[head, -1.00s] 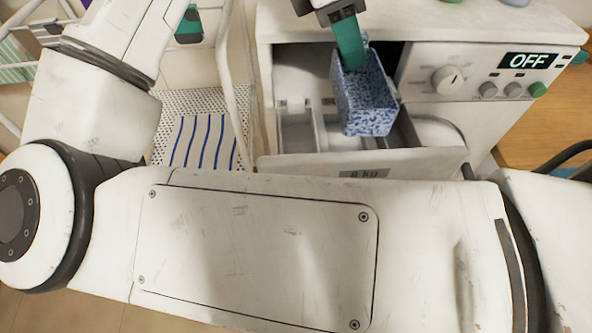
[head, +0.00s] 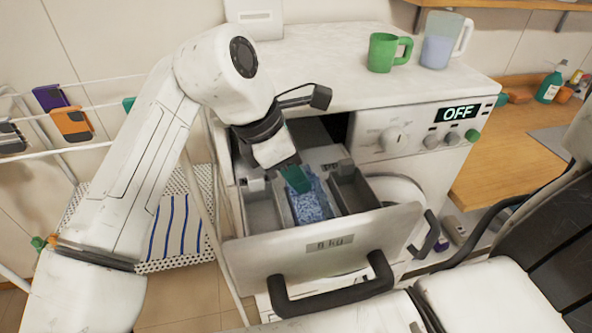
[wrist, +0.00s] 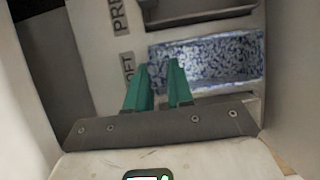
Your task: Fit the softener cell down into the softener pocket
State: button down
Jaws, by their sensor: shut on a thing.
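The softener cell (head: 312,206) is an open-topped box with blue and white speckles. It sits down in the middle pocket of the pulled-out drawer, between the side compartments. In the wrist view, the speckled cell (wrist: 215,58) lies beside a label ending in "OFT" (wrist: 128,67). My gripper (head: 297,181) comes down from the back left, and its teal fingers are shut on the cell's rear end wall. In the wrist view, the fingers (wrist: 159,75) cover part of that end. The softener pocket's floor is hidden under the cell, so I cannot tell whether it touches bottom.
The drawer front (head: 330,240) has a dark handle (head: 335,288). An empty grey compartment (head: 262,212) is on the left and a dark one (head: 352,190) on the right.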

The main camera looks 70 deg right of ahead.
jog(key=c, duration=1)
grip_release()
jog(key=shift+f, duration=0.1)
jog(key=v, duration=1.2)
jog(key=shift+b, duration=0.3)
jog(key=shift+a, duration=0.1)
